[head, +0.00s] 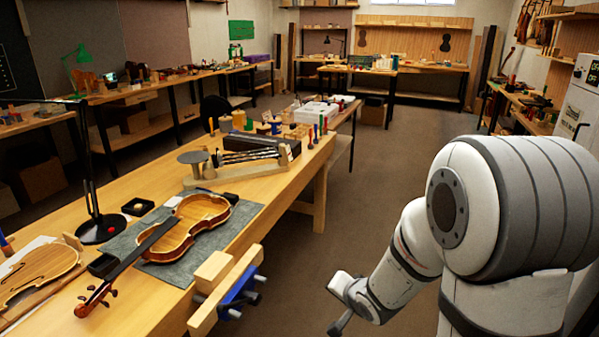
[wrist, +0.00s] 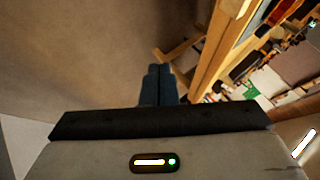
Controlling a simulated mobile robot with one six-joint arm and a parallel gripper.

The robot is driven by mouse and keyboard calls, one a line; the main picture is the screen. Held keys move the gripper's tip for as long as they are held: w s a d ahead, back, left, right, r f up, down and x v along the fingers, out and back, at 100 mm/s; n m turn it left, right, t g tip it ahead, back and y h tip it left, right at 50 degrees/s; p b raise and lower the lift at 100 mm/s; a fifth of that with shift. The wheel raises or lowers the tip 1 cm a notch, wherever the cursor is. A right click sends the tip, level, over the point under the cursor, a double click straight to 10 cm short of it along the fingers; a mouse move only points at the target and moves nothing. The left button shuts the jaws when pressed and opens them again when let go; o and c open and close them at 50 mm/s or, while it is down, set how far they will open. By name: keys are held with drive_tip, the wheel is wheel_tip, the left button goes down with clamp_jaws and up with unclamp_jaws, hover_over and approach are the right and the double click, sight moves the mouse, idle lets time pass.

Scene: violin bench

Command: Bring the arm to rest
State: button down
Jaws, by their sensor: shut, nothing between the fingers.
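My gripper (wrist: 159,84) shows in the wrist view with its two dark fingers together, shut and empty. Bare floor and a wooden bench leg lie beyond the fingertips. In the head view my white and grey arm fills the right side, folded low over the aisle beside the bench. The wrist end of the arm hangs near the bottom middle of that view, to the right of the bench's front vise. The finger tips are not clearly seen there. The arm touches nothing that I can see.
The wooden bench (head: 150,305) runs along the left. A violin (head: 195,222) lies on a grey mat (head: 240,232) on it. A vise (head: 238,295) juts from its front edge. A black lamp (head: 97,222) stands behind. The brown floor (head: 375,190) between bench and arm is clear.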

drive_tip(key=s+d+r+n+g+h+p, duration=0.1)
drive_tip(key=s+d+r+n+g+h, duration=0.1)
drive_tip(key=s+d+r+h, duration=0.35)
drive_tip(key=s+r+n+g+y, duration=0.1)
drive_tip(key=s+r+n+g, duration=0.1)
drive_tip(key=s+r, duration=0.3)
drive_tip(key=s+r+n+g+y+p, duration=0.1)
drive_tip(key=s+r, duration=0.4)
drive_tip(key=s, duration=0.5)
drive_tip(key=shift+n+g+p, duration=0.3)
drive_tip(key=shift+n+g, duration=0.2)
drive_tip(key=shift+n, duration=0.3)
drive_tip(key=shift+s+y, duration=0.1)
drive_tip(key=shift+y, duration=0.15)
